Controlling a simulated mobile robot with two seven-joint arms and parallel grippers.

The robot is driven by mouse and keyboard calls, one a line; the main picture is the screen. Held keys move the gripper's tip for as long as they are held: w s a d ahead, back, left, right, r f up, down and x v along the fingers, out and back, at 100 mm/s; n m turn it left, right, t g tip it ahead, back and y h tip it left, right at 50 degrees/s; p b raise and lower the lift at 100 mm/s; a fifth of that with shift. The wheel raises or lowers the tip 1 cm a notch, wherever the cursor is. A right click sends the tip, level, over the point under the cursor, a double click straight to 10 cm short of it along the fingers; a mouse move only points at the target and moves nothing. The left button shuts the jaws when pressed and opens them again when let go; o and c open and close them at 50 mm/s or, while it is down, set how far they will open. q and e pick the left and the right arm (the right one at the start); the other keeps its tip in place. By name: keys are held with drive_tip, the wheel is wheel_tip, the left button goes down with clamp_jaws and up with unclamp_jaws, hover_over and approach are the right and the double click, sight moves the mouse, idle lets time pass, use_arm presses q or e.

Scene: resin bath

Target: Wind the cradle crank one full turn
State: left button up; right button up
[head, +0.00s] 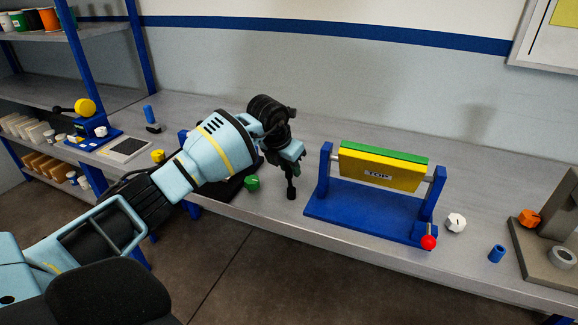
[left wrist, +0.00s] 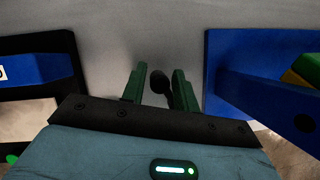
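The cradle is a blue frame (head: 365,213) on the bench in the head view. It holds a tilted block with a yellow face marked TOP (head: 378,174) and a green strip along its upper edge. The crank's red knob (head: 429,242) is low at the frame's front right corner. My left gripper (head: 292,167) is above the bench, just left of the cradle. Its green fingers (left wrist: 158,84) stand apart in the left wrist view. A dark round-ended piece (left wrist: 159,81) shows between them; I cannot tell whether they touch it. My right gripper is out of view.
A white faceted knob (head: 455,222), a blue cylinder (head: 496,254) and a grey fixture with an orange knob (head: 530,217) are right of the cradle. A green knob (head: 251,183) is near my left arm. Shelves stand at left. The bench behind the cradle is clear.

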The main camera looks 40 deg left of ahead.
use_arm(q)
clamp_jaws()
drive_tip(key=shift+w+d+m, duration=0.1)
drive_tip(key=shift+w+m, duration=0.05)
drive_tip(key=shift+m, duration=0.15)
drive_tip(key=m, duration=0.1)
drive_tip(key=d+m+h, duration=0.1)
drive_tip(key=shift+w+m, duration=0.35)
drive_tip(key=shift+m, duration=0.05)
drive_tip(key=m, duration=0.1)
drive_tip(key=d+m+h, duration=0.1)
drive_tip(key=m+g+b, duration=0.1)
drive_tip(key=shift+w+d+m+h, duration=0.25)
drive_tip(key=shift+d+m+h, duration=0.05)
drive_tip(key=shift+d, duration=0.1)
drive_tip(key=d+m, duration=0.1)
drive_tip(key=m+g+h+b, duration=0.1)
drive_tip(key=m, duration=0.1)
drive_tip(key=shift+d+f+m, duration=0.1)
drive_tip(key=shift+d+m, duration=0.2)
drive_tip(key=shift+d, duration=0.05)
drive_tip(key=shift+s+d+m+g+b, duration=0.15)
drive_tip(key=shift+d+m+g+b, duration=0.3)
drive_tip(key=shift+m, duration=0.55)
drive_tip(key=shift+s+d+m+g+h+b, duration=0.2)
drive_tip(key=shift+d+m+g+h+b, duration=0.15)
drive_tip(key=shift+m, duration=0.55)
drive_tip(key=shift+d, duration=0.1)
